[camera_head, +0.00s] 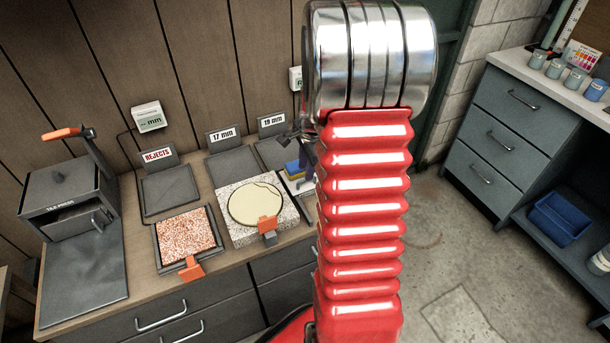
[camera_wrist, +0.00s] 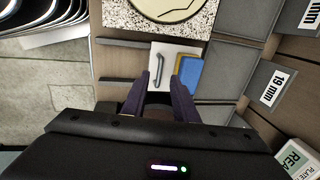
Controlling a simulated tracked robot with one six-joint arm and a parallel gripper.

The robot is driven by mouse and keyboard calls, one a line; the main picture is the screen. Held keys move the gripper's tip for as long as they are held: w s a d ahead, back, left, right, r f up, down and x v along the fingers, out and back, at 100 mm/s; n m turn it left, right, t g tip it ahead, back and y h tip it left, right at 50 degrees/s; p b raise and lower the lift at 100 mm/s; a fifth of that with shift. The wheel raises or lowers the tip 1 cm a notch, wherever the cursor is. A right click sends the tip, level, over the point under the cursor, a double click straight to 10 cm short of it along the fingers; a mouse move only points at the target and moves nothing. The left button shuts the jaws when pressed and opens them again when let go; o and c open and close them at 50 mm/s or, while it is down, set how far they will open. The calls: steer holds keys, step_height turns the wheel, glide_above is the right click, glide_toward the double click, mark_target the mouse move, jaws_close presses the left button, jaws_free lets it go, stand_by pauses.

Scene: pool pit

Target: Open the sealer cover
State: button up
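A round cream disc (camera_head: 257,203) with a dark curved line lies on a speckled block (camera_head: 242,237). An orange tab (camera_head: 268,224) stands at its front edge. The disc (camera_wrist: 170,7) and block (camera_wrist: 200,20) show at the top of the wrist view. No part is labelled as the sealer cover; I cannot tell whether the disc is it. My gripper (camera_wrist: 160,80) is open and empty, its two dark fingers apart above a pale surface right of the block. In the head view my arm hides most of the gripper.
A blue-and-yellow sponge (camera_wrist: 187,72) and a grey bar-shaped item (camera_wrist: 158,70) lie by the fingers. A speckled red tile tray (camera_head: 188,236), the rejects tray (camera_head: 168,188) and a lever press (camera_head: 70,195) stand left. A drawer counter (camera_head: 520,130) is at right; floor between is clear.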

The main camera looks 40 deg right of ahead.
glide_above(305, 188)
steer(key=shift+f, duration=2.1)
steer(key=shift+c, duration=0.4)
jaws_close()
